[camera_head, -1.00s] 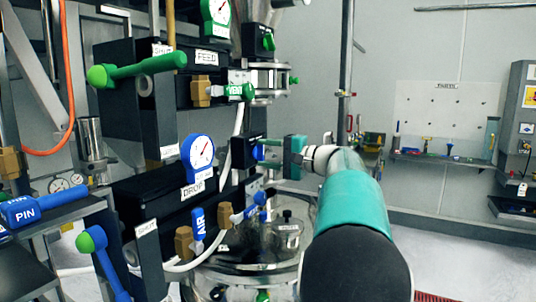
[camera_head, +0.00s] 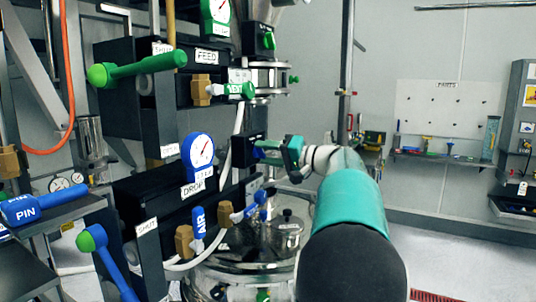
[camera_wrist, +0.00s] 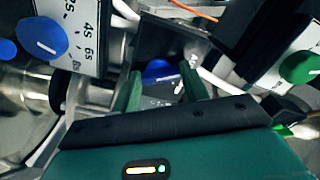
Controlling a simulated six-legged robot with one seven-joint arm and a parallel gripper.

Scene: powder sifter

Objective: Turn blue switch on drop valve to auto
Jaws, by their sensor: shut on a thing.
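The drop valve is the lower black block with a DROP label (camera_head: 193,189) and a blue-rimmed gauge (camera_head: 199,151) above it. A small black box (camera_head: 243,152) behind it carries the blue switch (camera_head: 258,153). My gripper (camera_head: 264,149) is at this switch, coming from the right, with its teal fingers around it. In the wrist view, the blue switch (camera_wrist: 157,71) sits between the two green fingers of my gripper (camera_wrist: 161,78), which are shut on it.
Another blue knob (camera_wrist: 42,38) on a white dial is at the upper left of the wrist view, and a green knob (camera_wrist: 299,67) is at the right. A blue AIR handle (camera_head: 198,220) and the FEED valve (camera_head: 206,58) are close by. A metal vessel (camera_head: 245,278) stands below.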

